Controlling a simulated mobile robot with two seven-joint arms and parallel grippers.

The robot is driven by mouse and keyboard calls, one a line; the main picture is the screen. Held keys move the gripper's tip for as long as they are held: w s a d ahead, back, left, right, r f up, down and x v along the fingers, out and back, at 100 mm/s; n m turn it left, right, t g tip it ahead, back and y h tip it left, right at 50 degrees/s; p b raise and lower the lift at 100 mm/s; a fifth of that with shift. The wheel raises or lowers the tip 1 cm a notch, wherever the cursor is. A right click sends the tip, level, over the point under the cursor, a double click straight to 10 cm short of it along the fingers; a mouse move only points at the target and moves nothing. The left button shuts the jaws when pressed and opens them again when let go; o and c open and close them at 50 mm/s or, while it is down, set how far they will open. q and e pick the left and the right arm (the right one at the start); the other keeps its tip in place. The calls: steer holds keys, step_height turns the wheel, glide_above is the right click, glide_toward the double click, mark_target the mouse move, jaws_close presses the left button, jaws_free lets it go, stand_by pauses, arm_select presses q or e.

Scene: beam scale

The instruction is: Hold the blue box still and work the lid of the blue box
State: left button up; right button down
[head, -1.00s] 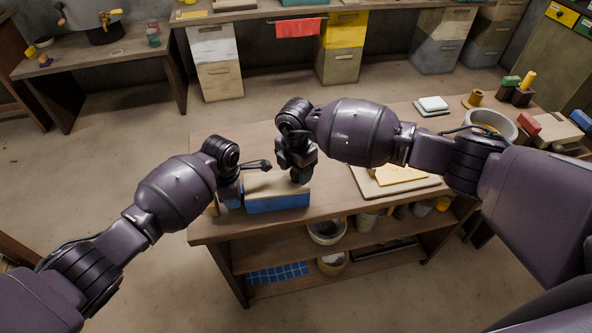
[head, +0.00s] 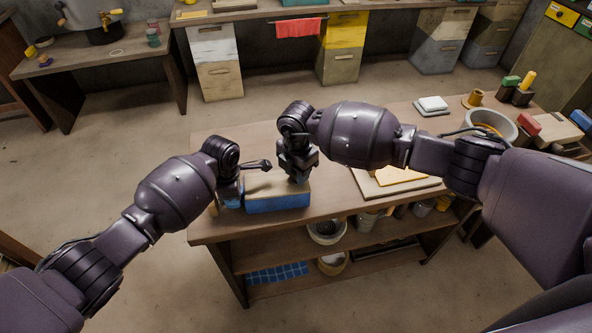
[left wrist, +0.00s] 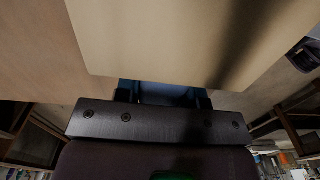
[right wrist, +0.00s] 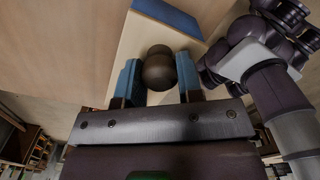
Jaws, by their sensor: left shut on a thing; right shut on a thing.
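The blue box (head: 278,203) stands on the wooden bench near its front left, with its pale tan lid (head: 262,184) on top. My left gripper (head: 240,197) is shut on the left end of the box; in the left wrist view the lid (left wrist: 190,45) covers most of the grip, with a strip of blue below it. My right gripper (head: 297,180) is over the right part of the lid. In the right wrist view its fingers are shut on the lid's dark round knob (right wrist: 160,70). Blue (right wrist: 168,14) shows beyond the lid's edge there.
A pale board with a yellow sheet (head: 402,176) lies right of the box. Shelves below hold several pots (head: 327,232). The bench's back left is clear.

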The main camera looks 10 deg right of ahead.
steer(key=d, duration=0.9)
steer(key=shift+d, duration=0.2)
steer(key=c, duration=0.8)
jaws_free()
steer(key=shift+o, duration=0.2)
steer(key=shift+r, duration=0.1)
step_height(320, 180, up, 12)
arm_select(q)
steer(key=o, duration=1.2)
steer(key=shift+c, duration=0.2)
